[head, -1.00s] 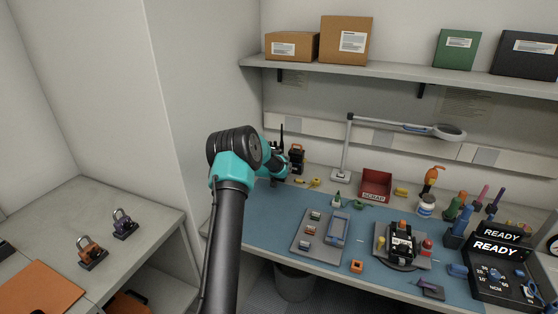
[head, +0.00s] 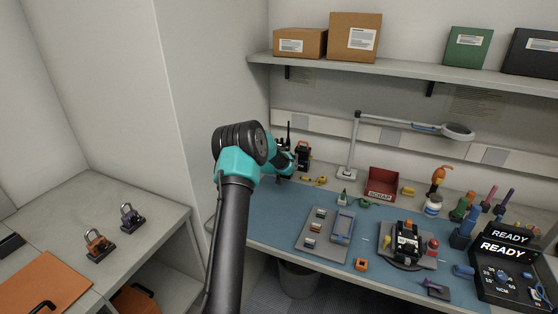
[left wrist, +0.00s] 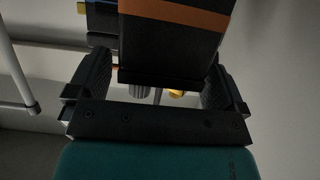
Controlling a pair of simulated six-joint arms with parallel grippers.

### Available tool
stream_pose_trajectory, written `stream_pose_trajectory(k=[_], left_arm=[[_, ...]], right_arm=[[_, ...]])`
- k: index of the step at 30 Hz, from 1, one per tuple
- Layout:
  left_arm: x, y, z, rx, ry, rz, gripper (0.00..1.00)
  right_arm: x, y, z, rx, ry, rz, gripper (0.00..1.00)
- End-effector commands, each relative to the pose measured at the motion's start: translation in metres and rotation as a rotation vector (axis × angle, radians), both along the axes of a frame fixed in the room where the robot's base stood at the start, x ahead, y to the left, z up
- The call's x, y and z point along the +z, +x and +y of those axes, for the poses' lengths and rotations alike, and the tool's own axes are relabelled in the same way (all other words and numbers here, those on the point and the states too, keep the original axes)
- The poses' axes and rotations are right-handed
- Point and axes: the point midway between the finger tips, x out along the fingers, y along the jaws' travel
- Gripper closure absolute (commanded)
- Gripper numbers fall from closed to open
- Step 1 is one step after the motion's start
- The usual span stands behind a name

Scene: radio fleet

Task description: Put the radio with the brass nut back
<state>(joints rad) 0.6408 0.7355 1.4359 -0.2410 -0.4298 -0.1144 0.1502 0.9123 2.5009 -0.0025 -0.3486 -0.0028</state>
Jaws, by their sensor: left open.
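My left gripper (head: 290,163) is at the back left of the blue mat, beside the radios, partly hidden by my own arm. In the left wrist view its jaws (left wrist: 158,82) are open around a dark radio body with an orange band (left wrist: 165,12). Gaps show at the jaw sides, and I cannot tell whether they touch it. In the head view a dark radio with an orange top (head: 303,154) stands just right of the gripper. A thin black antenna (head: 288,132) rises behind it. A black unit (head: 406,241) sits in a fixture on the mat. No brass nut is clearly visible.
A grey tray (head: 312,241) with small parts, a red scrap bin (head: 382,184) and a lamp (head: 350,150) stand on the bench. A tester reading READY (head: 505,250) is at right. Two padlock-like items (head: 131,218) sit on the left counter.

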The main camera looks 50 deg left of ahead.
Motion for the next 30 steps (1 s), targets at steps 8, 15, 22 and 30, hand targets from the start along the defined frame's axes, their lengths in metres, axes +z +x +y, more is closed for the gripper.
stream_pose_trajectory(k=[8, 15, 22, 30], left_arm=[[0.013, -0.032, -0.015, 0.0, 0.0, 0.0, 0.02], [0.027, -0.066, -0.032, 0.0, 0.0, 0.0, 0.02], [0.037, -0.091, -0.044, 0.0, 0.0, 0.0, 0.02], [0.038, -0.096, -0.047, 0.0, 0.0, 0.001, 0.02]], right_arm=[[0.0, 0.0, 0.0, 0.0, 0.0, 0.0, 0.57], [0.0, 0.0, 0.0, 0.0, 0.0, 0.0, 0.57], [0.0, 0.0, 0.0, 0.0, 0.0, 0.0, 0.57], [0.0, 0.0, 0.0, 0.0, 0.0, 0.0, 0.57]])
